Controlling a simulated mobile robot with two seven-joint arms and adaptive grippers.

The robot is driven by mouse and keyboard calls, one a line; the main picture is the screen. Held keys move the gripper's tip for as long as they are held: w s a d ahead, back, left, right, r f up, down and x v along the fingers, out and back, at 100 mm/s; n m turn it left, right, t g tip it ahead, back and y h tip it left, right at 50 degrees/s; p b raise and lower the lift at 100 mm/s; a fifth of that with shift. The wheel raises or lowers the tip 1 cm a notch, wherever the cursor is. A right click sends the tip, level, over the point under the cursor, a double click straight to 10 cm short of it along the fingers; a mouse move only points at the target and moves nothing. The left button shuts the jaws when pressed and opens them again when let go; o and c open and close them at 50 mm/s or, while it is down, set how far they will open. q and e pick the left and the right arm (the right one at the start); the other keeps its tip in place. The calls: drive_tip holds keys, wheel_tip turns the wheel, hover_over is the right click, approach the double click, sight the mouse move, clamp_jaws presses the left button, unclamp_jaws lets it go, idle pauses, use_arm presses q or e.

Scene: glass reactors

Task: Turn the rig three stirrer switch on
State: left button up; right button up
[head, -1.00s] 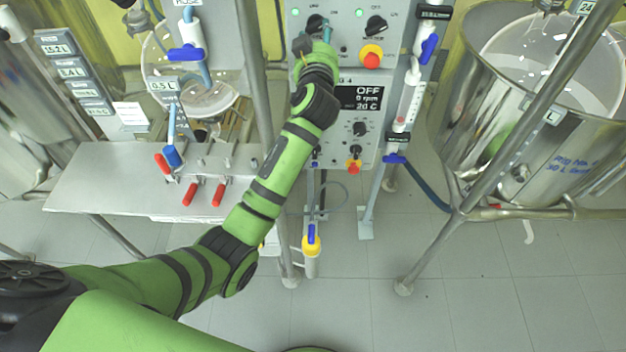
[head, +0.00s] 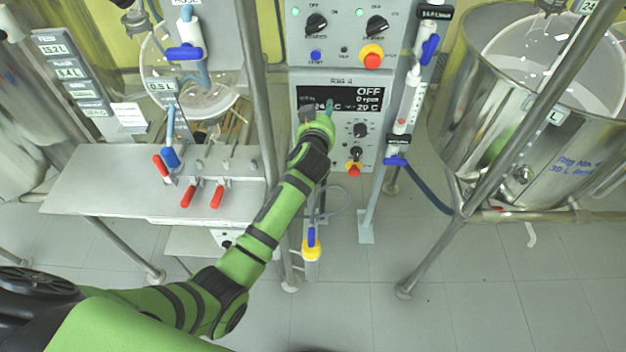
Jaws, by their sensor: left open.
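The lower control panel (head: 345,150), labelled RIG 4, has a dark display (head: 360,97) reading OFF, 0 rpm and 20 C. My left gripper (head: 318,108) is open and empty before the lower panel's left part, hiding controls there. My right gripper is not in view.
A yellow-and-red stop button (head: 371,57) and blue button (head: 316,56) sit on the upper panel. Frame poles (head: 257,100) flank the panels. Red-handled valves (head: 188,196) stand left on a metal shelf (head: 90,190). A steel vessel (head: 530,120) stands right.

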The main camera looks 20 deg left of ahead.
use_arm(q)
drive_tip(key=s+f+m+g, duration=0.1)
drive_tip(key=s+f, duration=0.2)
drive_tip(key=f, duration=0.6)
drive_tip(key=s+f+g+h, duration=0.1)
drive_tip(key=s+f+g, duration=0.1)
drive_tip(key=f, duration=0.6)
drive_tip(key=shift+s+d+f+m+b, duration=0.15)
drive_tip(key=shift+s+f+m+b, duration=0.2)
drive_tip(key=shift+s, duration=0.5)
drive_tip(key=s+a+f+m+g+h+b, duration=0.15)
drive_tip(key=s+f+g, duration=0.45)
drive_tip(key=s+f, duration=1.85)
drive_tip(key=s+a+f+g, duration=0.1)
drive_tip(key=s+f, duration=0.2)
drive_tip(key=s, duration=0.5)
drive_tip(key=s+a+f+g, duration=0.1)
drive_tip(key=s+f+g, duration=0.1)
drive_tip(key=s, duration=0.7)
drive_tip(key=s+a+f+g, duration=0.1)
drive_tip(key=s+f, duration=0.3)
drive_tip(key=s, duration=0.5)
drive_tip(key=shift+s+a+f+g, duration=0.25)
drive_tip(key=shift+g, duration=0.05)
